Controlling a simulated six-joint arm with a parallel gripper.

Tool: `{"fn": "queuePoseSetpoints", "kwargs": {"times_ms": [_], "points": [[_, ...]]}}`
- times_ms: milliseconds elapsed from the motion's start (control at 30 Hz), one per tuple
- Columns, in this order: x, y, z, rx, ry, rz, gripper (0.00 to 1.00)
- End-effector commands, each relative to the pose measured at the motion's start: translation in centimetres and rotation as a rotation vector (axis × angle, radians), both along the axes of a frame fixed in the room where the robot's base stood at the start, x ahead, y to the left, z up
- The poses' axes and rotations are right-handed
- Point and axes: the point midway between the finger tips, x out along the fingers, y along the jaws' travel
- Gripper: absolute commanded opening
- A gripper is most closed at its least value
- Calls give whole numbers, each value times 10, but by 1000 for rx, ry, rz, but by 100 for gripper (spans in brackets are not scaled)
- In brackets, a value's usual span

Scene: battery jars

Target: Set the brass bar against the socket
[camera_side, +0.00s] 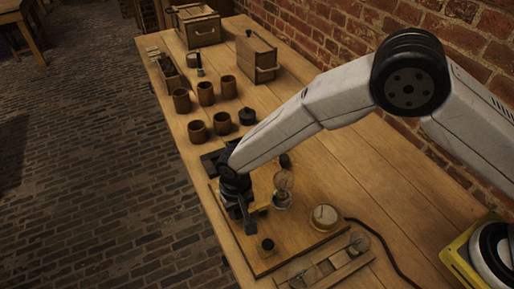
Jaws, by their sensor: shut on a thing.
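My gripper (247,219) points down over the wooden board (291,239). It is shut on the brass bar (261,207), a small yellow piece that shows at its right side and reaches toward the bulb. The fingers hide part of the bar. The socket (281,204) stands on the board just right of the bar, with a clear glass bulb (284,181) upright in it. I cannot tell whether the bar touches the socket.
A round dial (325,216) sits on the board's right and a small dark post (267,246) near its front. A wooden tray (325,267) lies in front. Several brown jars (206,94) and wooden boxes (257,56) stand farther back. The table's right side is mostly clear.

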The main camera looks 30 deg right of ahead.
Motion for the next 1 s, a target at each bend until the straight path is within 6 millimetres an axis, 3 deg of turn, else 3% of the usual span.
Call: {"fn": "queuePoseSetpoints", "kwargs": {"times_ms": [767, 1000], "points": [[0, 0, 1, 0, 0, 0, 0], [0, -16, 0, 0, 1, -3, 0]]}}
